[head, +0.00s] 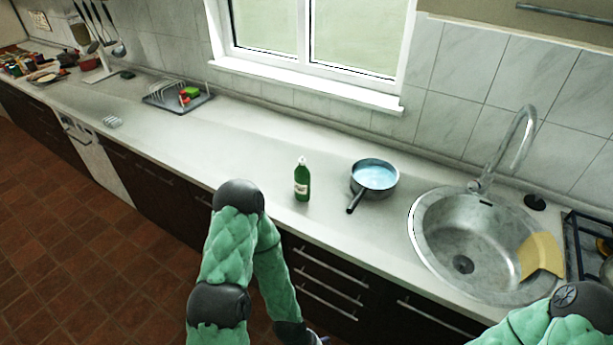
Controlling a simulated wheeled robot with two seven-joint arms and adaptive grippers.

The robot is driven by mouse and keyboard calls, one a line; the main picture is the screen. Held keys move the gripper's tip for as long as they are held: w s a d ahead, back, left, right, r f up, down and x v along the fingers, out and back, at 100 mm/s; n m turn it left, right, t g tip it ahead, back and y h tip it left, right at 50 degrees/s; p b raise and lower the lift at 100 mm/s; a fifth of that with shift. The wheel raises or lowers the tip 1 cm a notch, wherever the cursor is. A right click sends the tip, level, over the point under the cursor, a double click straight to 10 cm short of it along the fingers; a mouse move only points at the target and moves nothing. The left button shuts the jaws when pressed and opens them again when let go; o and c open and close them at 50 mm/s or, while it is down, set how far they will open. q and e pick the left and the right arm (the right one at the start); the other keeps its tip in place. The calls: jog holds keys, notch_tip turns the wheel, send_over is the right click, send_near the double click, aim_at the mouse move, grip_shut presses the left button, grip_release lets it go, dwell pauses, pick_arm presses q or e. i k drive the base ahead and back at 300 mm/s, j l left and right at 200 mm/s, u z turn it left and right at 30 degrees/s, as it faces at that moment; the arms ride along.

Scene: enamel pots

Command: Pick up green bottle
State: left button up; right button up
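A green bottle (302,182) with a white cap and a pale label stands upright on the light countertop, left of a saucepan. My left arm hangs in front of the counter, and its gripper end is cut off at the bottom edge, below and apart from the bottle. Only a small part of that hand shows, too little to judge its fingers. My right arm shows at the bottom right corner, and its gripper is out of the frame. Nothing touches the bottle.
A saucepan (375,178) with blue inside stands right of the bottle, its handle pointing toward the front. A sink (436,238) with a tap (512,150) and a yellow cloth (541,254) lies further right. A dish rack (178,98) stands left. The counter between rack and bottle is clear.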

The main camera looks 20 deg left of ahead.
aim_at(301, 175)
jog(key=j+z, duration=0.3)
jog(key=j, duration=0.4)
jog(key=j+z, duration=0.35)
jog(key=j, duration=0.35)
